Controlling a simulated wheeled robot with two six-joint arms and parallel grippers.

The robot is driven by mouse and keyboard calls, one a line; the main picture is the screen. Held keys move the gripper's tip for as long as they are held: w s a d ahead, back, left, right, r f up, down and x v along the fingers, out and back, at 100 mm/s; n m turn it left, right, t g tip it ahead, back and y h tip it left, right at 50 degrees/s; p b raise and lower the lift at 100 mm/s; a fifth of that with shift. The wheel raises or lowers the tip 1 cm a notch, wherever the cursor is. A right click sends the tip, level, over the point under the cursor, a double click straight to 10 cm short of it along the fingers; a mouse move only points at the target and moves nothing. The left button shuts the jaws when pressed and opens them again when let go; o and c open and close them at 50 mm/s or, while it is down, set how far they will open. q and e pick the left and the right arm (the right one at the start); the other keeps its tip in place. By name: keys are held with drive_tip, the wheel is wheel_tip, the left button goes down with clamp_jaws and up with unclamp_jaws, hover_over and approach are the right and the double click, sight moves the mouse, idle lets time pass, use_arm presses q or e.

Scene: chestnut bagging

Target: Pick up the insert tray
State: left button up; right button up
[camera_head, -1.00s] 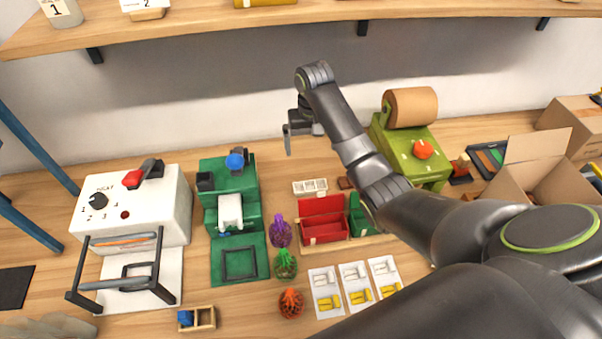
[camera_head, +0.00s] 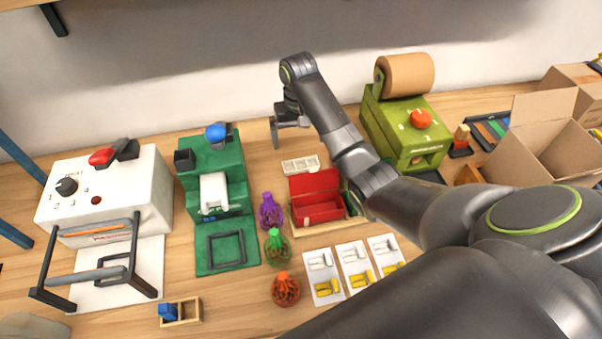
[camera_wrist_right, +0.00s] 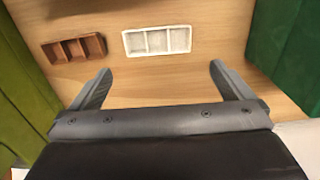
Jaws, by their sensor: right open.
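Two small sectioned trays lie flat on the wooden table. A white three-compartment tray (camera_wrist_right: 157,41) is near the top middle of the right wrist view, and it also shows in the head view (camera_head: 300,165). A brown three-compartment tray (camera_wrist_right: 74,50) lies to its left in the wrist view; I cannot make it out in the head view. My right gripper (camera_wrist_right: 161,82) is open and empty, its fingers apart and short of the white tray in the wrist view. In the head view the right gripper (camera_head: 290,128) hangs behind the white tray. My left gripper is not in view.
A red box (camera_head: 318,197) stands just in front of the white tray. A green press (camera_head: 213,165) is to the left. A green machine with a paper roll (camera_head: 404,120) is to the right. Net bags (camera_head: 271,212) and printed cards (camera_head: 323,276) lie nearer.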

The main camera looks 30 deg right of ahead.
sight(301, 167)
wheel_tip(301, 167, down, 4)
drive_tip(key=shift+r, duration=0.2)
drive_tip(key=shift+s+d+f, duration=0.1)
drive_tip(key=shift+s+f, duration=0.05)
drive_tip(key=shift+f, duration=1.25)
drive_tip(key=shift+s+f, duration=0.1)
drive_tip(key=shift+f, duration=1.25)
drive_tip(key=shift+c, duration=0.4)
drive_tip(key=c, duration=0.6)
